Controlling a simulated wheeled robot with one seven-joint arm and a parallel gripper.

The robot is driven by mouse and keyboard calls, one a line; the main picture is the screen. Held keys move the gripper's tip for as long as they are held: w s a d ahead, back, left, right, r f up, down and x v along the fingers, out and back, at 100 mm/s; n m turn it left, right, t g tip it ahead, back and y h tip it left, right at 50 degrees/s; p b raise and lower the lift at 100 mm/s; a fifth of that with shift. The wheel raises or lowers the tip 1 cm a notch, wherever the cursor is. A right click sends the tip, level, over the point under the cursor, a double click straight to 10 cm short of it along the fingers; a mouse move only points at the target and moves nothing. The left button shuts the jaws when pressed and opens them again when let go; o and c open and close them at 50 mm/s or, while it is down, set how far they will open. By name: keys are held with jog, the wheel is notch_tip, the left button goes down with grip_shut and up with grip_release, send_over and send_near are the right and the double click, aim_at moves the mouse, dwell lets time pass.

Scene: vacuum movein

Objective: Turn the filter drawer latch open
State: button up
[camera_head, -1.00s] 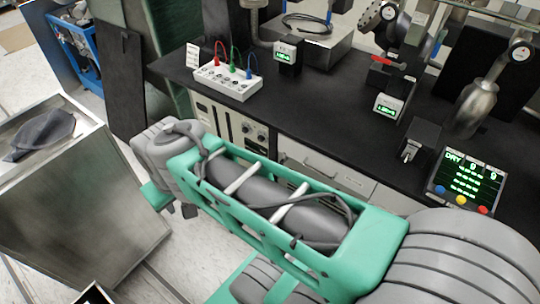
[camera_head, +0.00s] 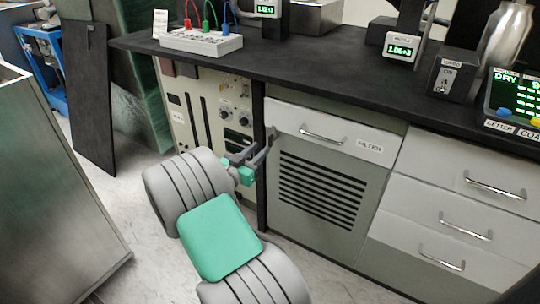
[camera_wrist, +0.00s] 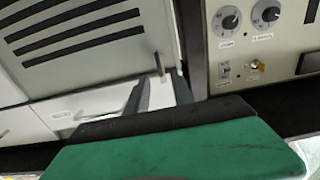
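The filter drawer (camera_head: 335,130) is a pale front with a metal bar handle and a "FILTER" label, above a louvred panel. It looks closed. A small dark latch (camera_head: 273,133) stands at its left edge; in the wrist view the latch (camera_wrist: 158,64) shows as a thin upright bar. My gripper (camera_head: 256,156) is just left of and slightly below the latch in the head view. In the wrist view my gripper's fingers (camera_wrist: 161,88) are apart, with the pale drawer front showing between them. The latch appears just beyond the fingertips; contact cannot be told.
A rack panel with knobs (camera_head: 222,115) stands left of the black post. Several drawers (camera_head: 470,200) with bar handles are at the right. The black benchtop (camera_head: 330,75) overhangs above and holds instruments. A metal bin (camera_head: 60,190) stands at the left.

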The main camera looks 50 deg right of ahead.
aim_at(269, 140)
jog(key=d, duration=0.2)
jog(key=d+b, duration=0.1)
jog(key=d, duration=0.4)
jog(key=shift+w+d+r, duration=0.15)
jog(key=shift+w+d, duration=0.05)
jog(key=shift+w, duration=0.15)
jog(key=shift+c, duration=0.4)
grip_shut()
